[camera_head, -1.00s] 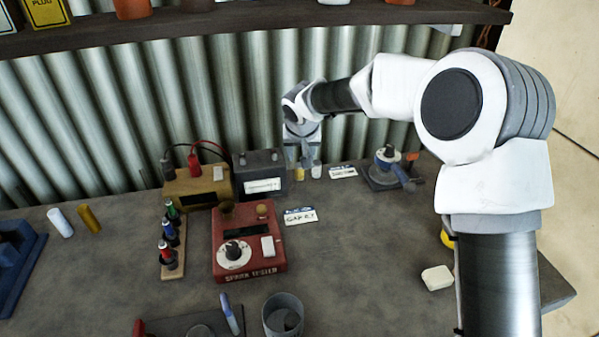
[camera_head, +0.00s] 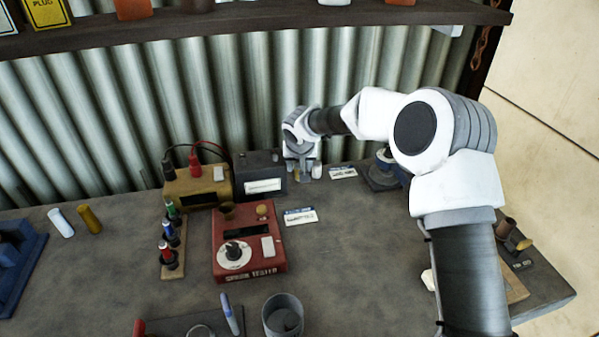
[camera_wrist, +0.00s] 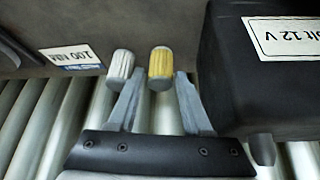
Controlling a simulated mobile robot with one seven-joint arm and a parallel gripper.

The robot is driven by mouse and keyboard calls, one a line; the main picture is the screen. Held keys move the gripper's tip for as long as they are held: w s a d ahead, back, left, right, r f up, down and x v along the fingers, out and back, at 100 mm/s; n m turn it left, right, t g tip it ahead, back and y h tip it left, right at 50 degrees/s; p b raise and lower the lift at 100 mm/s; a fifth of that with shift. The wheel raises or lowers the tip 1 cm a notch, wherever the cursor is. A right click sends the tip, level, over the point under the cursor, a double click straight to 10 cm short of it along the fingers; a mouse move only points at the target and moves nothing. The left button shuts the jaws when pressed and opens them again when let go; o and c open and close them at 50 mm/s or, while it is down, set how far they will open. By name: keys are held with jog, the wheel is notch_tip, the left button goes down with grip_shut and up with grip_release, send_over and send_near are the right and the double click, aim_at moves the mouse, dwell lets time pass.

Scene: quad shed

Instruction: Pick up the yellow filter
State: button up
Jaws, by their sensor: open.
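The yellow filter (camera_wrist: 160,64), a small ribbed cylinder with a pale end, shows in the wrist view between the fingertips of my gripper (camera_wrist: 160,77), closer to the right finger. My gripper is open, and I cannot tell whether a finger touches the filter. A white ribbed filter (camera_wrist: 122,65) is just left of it, beside the left fingertip. In the head view my gripper (camera_head: 305,175) is low at the back of the bench, by the corrugated wall. It mostly hides the yellow filter there; the white filter (camera_head: 317,170) shows at its right.
A black 12 V battery (camera_wrist: 262,65) is close to the right finger in the wrist view. A label card (camera_wrist: 72,57) lies to the left. In the head view, a red spark tester (camera_head: 249,245) stands in front on the bench (camera_head: 350,270). A shelf (camera_head: 250,22) runs above.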

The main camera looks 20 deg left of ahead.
grip_shut()
jog(key=shift+r, duration=0.6)
jog(key=r, duration=0.3)
jog(key=shift+d+r, duration=0.2)
jog(key=shift+d, duration=0.15)
jog(key=s+d+r, duration=0.3)
jog(key=d+r, duration=0.3)
jog(key=d, duration=0.4)
jog(key=shift+d+r, duration=0.2)
jog(key=shift+d, duration=0.1)
